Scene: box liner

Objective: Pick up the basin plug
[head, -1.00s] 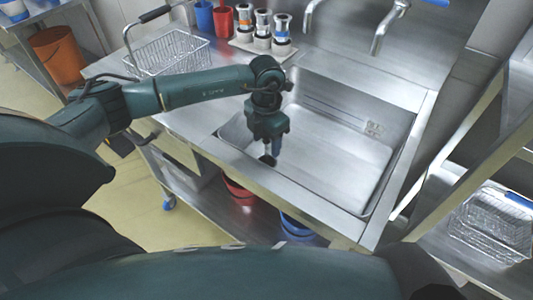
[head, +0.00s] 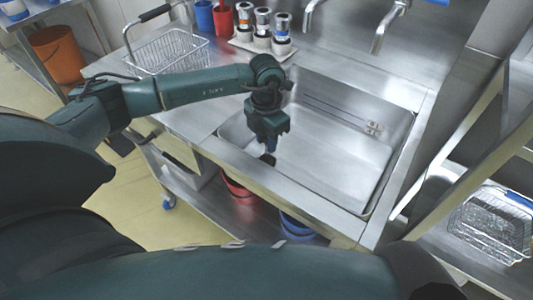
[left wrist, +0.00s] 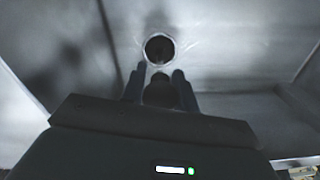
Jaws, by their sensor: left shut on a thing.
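My left gripper (head: 270,147) hangs fingers down inside the steel sink (head: 335,165), near its left front side. In the left wrist view its two fingers (left wrist: 158,84) are shut on the basin plug (left wrist: 159,92), a dark rounded piece between them. Just beyond the plug in that view is the round dark drain hole (left wrist: 160,48) with a bright rim. The plug appears apart from the hole. In the head view a dark round spot (head: 268,159) shows below the fingertips; I cannot tell there whether it is plug or drain. My right gripper is not in view.
A shelf rack (head: 490,150) stands at right. The sink's middle is empty.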

